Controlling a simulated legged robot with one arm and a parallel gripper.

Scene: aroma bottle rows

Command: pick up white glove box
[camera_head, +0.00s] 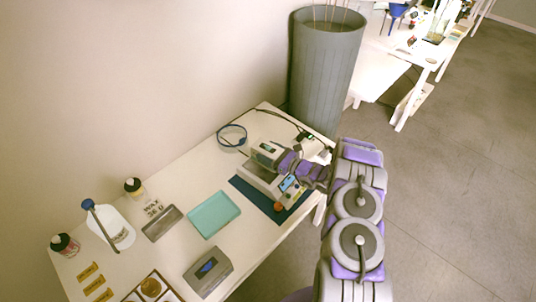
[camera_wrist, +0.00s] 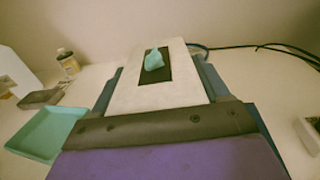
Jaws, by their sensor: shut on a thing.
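The white glove box (camera_wrist: 158,90) fills the middle of the wrist view. Its top has a dark opening with a teal glove tuft sticking out. In the head view the glove box (camera_head: 267,150) is small, at the far end of the table, partly covered by my gripper. My gripper (camera_head: 281,158) is shut on the box from its near right side. Its fingertips are hard to make out; the dark and purple gripper body (camera_wrist: 160,128) hides the box's near end in the wrist view. I cannot tell whether the box touches the surface below.
A dark blue mat (camera_head: 243,187) with a pale device and an orange ball (camera_head: 278,206) lies just in front. A tall grey bin (camera_head: 325,70) stands behind the table.

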